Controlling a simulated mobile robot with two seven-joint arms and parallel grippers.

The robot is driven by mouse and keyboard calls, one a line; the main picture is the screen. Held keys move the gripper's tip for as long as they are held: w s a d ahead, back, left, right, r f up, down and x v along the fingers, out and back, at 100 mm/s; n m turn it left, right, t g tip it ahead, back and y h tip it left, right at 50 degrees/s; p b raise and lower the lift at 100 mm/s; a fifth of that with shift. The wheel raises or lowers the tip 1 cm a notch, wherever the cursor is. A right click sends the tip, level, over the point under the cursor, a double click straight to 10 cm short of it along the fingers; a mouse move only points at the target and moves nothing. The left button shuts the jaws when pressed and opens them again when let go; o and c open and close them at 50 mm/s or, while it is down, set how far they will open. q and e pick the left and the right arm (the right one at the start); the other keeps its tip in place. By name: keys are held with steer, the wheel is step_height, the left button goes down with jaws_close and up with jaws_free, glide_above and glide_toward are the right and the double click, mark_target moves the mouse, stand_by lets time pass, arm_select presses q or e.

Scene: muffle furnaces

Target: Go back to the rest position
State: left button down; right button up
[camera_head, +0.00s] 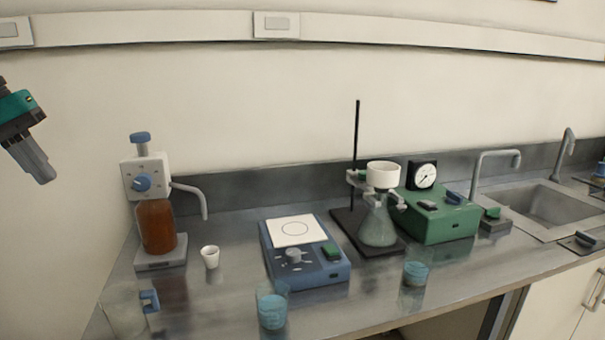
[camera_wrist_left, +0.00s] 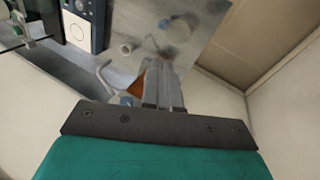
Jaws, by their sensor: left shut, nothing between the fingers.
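My left gripper (camera_head: 39,168) hangs at the left edge of the head view, its fingers pointing down and to the right. It is shut and empty, in the air well above the bench and left of the dispenser bottle. In the left wrist view its closed fingers (camera_wrist_left: 164,75) cover part of the amber dispenser bottle (camera_wrist_left: 136,85) behind them. My right gripper shows in neither view.
On the steel bench stand the amber dispenser bottle (camera_head: 158,226), a small white cup (camera_head: 210,257), a blue stirrer (camera_head: 320,275), beakers with blue contents (camera_head: 272,311), a flask (camera_head: 378,228) on a stand and a green pump box (camera_head: 440,217). A sink (camera_head: 550,205) is at right.

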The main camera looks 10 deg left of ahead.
arm_select(q)
steer(key=s+a+f+n+h, duration=0.2)
steer(key=s+f+h, duration=0.15)
steer(key=f, duration=0.85)
steer(key=s+d+f+n+t+h, duration=0.2)
steer(key=d+f+h, duration=0.15)
steer(key=f, duration=0.35)
steer(key=s+d+f+n+t+h, duration=0.15)
steer(key=d+f, duration=0.25)
steer(key=f, duration=0.4)
steer(key=s+d+f+n+t+h, duration=0.2)
steer(key=s+d+f+h, duration=0.15)
steer(key=f, duration=0.35)
step_height(320, 180, down, 17)
steer(key=s+d+m+g+y, duration=0.2)
steer(key=m+g+y, duration=0.3)
steer(key=m+y, duration=0.45)
steer(key=w+d+r+m+t+y, duration=0.1)
steer(key=d+r+m+t, duration=0.1)
steer(key=d, duration=0.9)
steer(key=w+d+r+m+t+y, duration=0.1)
steer(key=d+m+t, duration=0.4)
steer(key=d, duration=0.6)
steer(key=shift+r+m+y, duration=0.35)
steer(key=shift+m+y, duration=0.3)
steer(key=shift+m, duration=0.15)
